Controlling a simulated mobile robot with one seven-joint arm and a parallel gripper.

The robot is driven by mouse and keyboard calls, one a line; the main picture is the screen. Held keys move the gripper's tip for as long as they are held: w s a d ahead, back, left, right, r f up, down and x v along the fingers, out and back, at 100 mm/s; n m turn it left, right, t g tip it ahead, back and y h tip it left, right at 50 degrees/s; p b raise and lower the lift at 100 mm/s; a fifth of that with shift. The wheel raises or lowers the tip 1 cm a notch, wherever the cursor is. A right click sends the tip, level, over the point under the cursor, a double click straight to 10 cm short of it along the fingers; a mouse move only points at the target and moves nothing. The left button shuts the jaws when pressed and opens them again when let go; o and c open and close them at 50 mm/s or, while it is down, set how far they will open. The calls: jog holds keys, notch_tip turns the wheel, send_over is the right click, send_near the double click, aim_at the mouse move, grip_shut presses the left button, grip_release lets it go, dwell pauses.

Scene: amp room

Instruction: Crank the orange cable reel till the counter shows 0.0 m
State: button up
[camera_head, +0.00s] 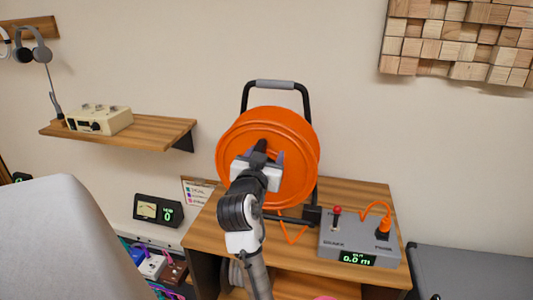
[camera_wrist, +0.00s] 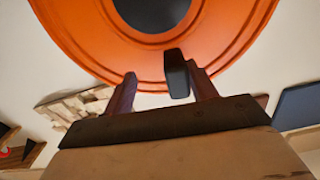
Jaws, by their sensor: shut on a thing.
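The orange cable reel (camera_head: 300,140) stands upright in its black frame on the wooden cabinet, against the wall. In the wrist view the reel's orange rim (camera_wrist: 245,20) fills the top, with a dark hub above. The grey box's green counter (camera_head: 357,259) reads 0.0 m. Much of the crank is hidden behind my gripper in the head view.
A grey box (camera_head: 335,243) with a red-tipped lever (camera_head: 337,211) and an orange plug (camera_head: 383,228) sits right of the reel. A wooden shelf (camera_head: 150,133) with a cream device is at left. A grey case (camera_head: 470,270) stands at right.

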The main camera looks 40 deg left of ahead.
jog(key=v, duration=0.7)
jog(key=shift+s+d, duration=0.2)
jog(key=shift+r, duration=0.1)
